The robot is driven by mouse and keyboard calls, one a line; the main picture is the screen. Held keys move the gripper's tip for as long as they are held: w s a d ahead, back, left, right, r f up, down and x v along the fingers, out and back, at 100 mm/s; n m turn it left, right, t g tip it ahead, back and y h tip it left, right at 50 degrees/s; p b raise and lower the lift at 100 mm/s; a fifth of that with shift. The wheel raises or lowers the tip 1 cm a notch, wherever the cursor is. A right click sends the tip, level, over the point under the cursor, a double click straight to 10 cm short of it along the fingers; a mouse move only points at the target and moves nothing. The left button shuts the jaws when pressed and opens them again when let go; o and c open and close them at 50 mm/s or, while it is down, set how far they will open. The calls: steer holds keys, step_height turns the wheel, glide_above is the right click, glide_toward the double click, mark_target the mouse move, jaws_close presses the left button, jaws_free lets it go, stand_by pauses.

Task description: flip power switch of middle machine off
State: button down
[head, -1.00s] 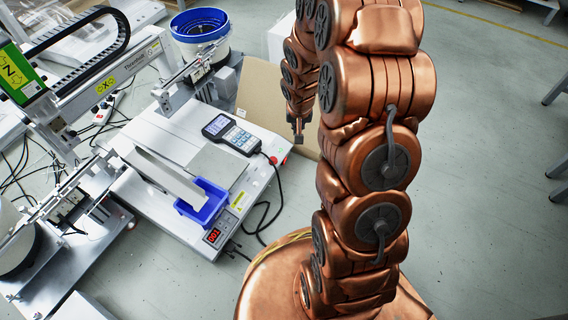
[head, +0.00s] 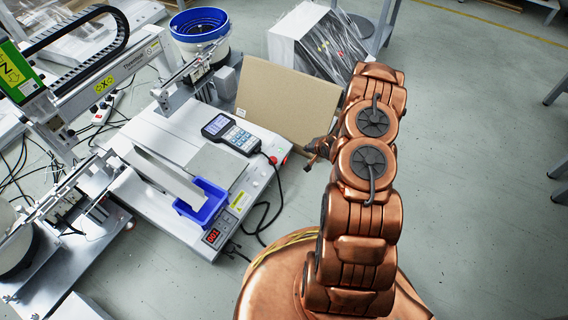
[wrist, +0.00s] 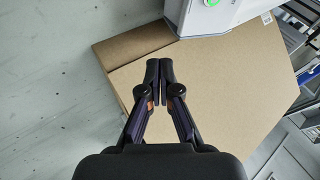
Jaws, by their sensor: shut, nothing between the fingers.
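The white gantry screwdriver machine (head: 165,125) stands left of my arm, with a handheld control pad (head: 231,132) on top and a red-lit display (head: 213,236) at its near corner. A small red button (head: 284,160) sits at its right edge. I cannot make out its power switch. My gripper (head: 308,158) is to the right of that edge, near the cardboard box. In the wrist view my gripper (wrist: 160,70) is shut and empty, with cardboard behind the fingers. A green-lit round button (wrist: 212,3) shows on a white housing at the top edge of that view.
A cardboard box (head: 290,103) stands against the machine's right side. Behind it is a white box (head: 300,38) with a clear bag. A blue-lined bowl (head: 200,27) is at the back. Black cables (head: 262,225) hang beside the machine.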

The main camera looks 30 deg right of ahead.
mark_target(285, 160)
steer(key=s+f+m+t, duration=0.1)
steer(key=f, duration=0.2)
steer(key=s+f+m+t, duration=0.1)
steer(key=s+f, duration=0.1)
steer(key=f, duration=0.1)
steer(key=s+f+m+t, duration=0.1)
steer(key=f, duration=0.2)
steer(key=shift+s+a+y, duration=0.15)
steer(key=shift+s+y, duration=0.05)
steer(key=shift+y, duration=0.2)
steer(key=shift+s+a+f+m, duration=0.15)
steer(key=shift+s+f+m, duration=0.15)
steer(key=shift+m, duration=0.2)
steer(key=shift+b, duration=0.3)
steer(key=shift+w+a+b, duration=0.75)
steer(key=shift+w+a, duration=0.65)
steer(key=shift+w, duration=0.3)
steer(key=shift+w+a+b, duration=0.7)
steer(key=shift+w+a, duration=0.7)
steer(key=shift+w, duration=0.3)
steer(key=shift+w+a, duration=0.1)
steer(key=shift+w, duration=0.05)
steer(key=shift+w+a, duration=0.15)
steer(key=shift+w, duration=0.05)
steer(key=shift+w+a, duration=0.2)
steer(key=shift+w, duration=0.05)
steer(key=shift+s+d, duration=0.15)
